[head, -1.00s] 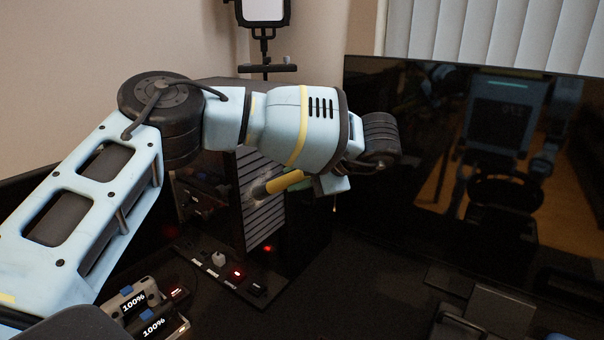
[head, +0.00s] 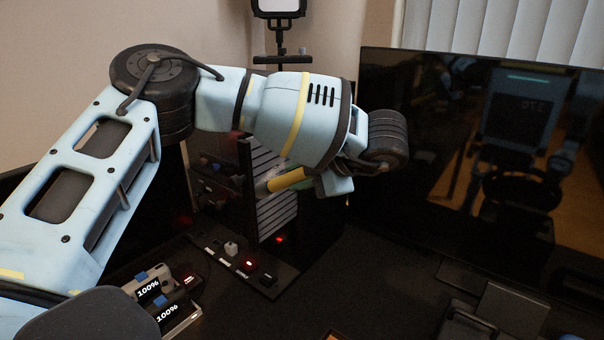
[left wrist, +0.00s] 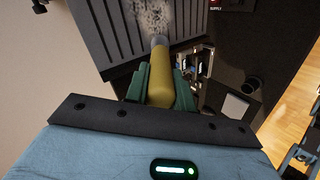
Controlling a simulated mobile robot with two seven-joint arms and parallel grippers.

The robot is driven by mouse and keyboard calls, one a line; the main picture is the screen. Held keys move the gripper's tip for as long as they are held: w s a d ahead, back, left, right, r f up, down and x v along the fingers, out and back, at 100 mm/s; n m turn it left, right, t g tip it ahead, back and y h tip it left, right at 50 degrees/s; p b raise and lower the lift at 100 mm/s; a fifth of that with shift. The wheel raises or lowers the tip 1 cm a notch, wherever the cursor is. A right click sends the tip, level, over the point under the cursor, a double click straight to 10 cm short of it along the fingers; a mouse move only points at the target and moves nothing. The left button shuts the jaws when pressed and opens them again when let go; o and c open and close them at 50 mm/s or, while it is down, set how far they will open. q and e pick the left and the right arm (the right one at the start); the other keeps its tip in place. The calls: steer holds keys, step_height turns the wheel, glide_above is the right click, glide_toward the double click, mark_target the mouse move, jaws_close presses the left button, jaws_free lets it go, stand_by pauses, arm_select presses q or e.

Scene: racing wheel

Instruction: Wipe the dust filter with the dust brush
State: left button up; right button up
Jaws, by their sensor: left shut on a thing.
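The dust brush has a yellow handle (head: 287,181) and a grey tip end; it also shows in the left wrist view (left wrist: 160,80). My left gripper (head: 308,184) is shut on the handle, with green fingers on both sides of it in the left wrist view (left wrist: 158,88). The dust filter is a dark slatted panel (head: 277,213), standing upright behind the brush. In the left wrist view the filter (left wrist: 105,35) carries a pale dust patch just beyond the brush end. The bristles are hard to make out, so I cannot tell whether they touch. My right gripper is not in view.
A large dark monitor (head: 470,130) stands at the right, close to my left wrist. A strip of switches (head: 240,262) lies in front of the filter. Battery units showing 100% (head: 165,300) sit at lower left. The dark desk (head: 360,275) is clear at front middle.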

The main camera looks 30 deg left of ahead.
arm_select(q)
steer(key=shift+r, duration=0.1)
steer(key=shift+r, duration=0.6)
steer(key=shift+w+d+b, duration=0.15)
steer(key=shift+w+b, duration=0.2)
steer(key=shift+w, duration=1.45)
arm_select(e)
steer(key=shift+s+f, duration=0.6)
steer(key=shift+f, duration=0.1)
